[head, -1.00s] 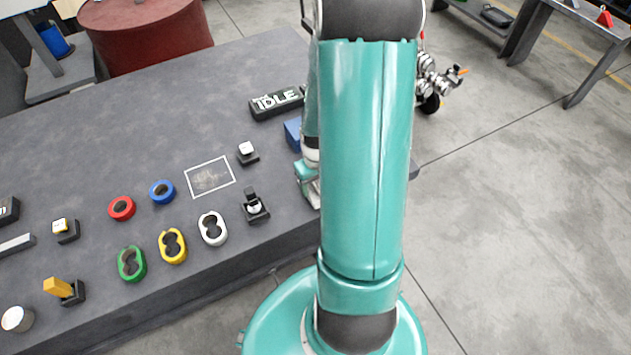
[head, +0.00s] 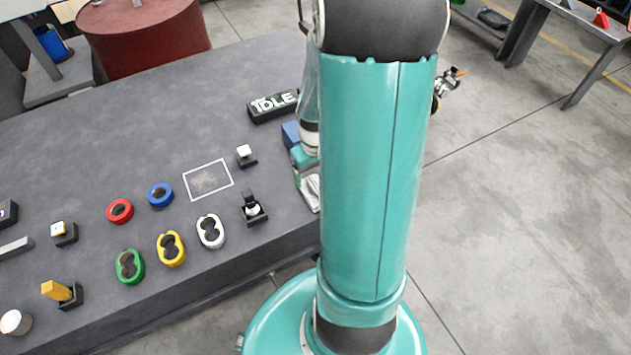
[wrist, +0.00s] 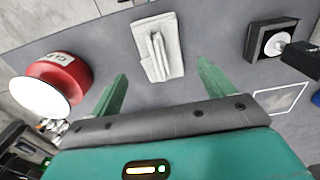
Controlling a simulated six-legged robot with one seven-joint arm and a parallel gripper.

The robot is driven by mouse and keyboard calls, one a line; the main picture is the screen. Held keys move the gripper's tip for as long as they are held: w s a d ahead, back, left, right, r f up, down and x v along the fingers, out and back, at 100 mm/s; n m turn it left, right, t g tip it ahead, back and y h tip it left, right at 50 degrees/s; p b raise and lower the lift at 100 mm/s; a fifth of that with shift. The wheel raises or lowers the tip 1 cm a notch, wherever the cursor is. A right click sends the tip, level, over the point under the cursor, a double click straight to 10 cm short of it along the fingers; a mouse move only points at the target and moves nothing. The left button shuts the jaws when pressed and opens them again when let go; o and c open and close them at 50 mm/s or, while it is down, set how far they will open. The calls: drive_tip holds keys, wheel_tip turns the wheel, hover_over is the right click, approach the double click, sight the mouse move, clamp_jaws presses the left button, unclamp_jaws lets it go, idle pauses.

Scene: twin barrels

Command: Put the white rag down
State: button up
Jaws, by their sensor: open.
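The white rag (wrist: 157,47) lies folded on the dark grey workbench (wrist: 215,40) in the wrist view, with a raised fold along its middle. In the head view the rag (head: 313,191) shows at the bench's right end, partly hidden by my arm. My gripper (wrist: 161,68) is open, its two green fingers spread apart with nothing held between them. The rag lies beyond the fingertips, between their lines, apart from both. In the head view only part of the gripper's end shows beside my arm.
A red can (wrist: 64,78) with a pale top stands left of the fingers. A black-based white knob (wrist: 275,43) is to the right, near a white outlined rectangle (head: 208,180). An IDLE sign (head: 273,105) and several coloured rings stand on the bench.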

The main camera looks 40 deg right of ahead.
sight(315, 185)
drive_tip(key=w+a+r+n+t+h, duration=0.1)
drive_tip(key=a+r, duration=0.5)
drive_tip(key=r, duration=0.3)
drive_tip(key=a+r+n+t, duration=0.1)
drive_tip(key=a+r+t, duration=0.1)
drive_tip(key=a+r, duration=0.6)
drive_tip(key=s+a+r+t, duration=0.1)
drive_tip(key=s+a+r, duration=0.1)
drive_tip(key=a+r, duration=0.2)
drive_tip(key=s+a+r+n+t+y, duration=0.1)
drive_tip(key=s+a+r, duration=0.2)
drive_tip(key=a+r, duration=0.1)
drive_tip(key=shift+s+a+r+t, duration=0.3)
drive_tip(key=shift+a+r, duration=0.1)
drive_tip(key=shift+r, duration=0.4)
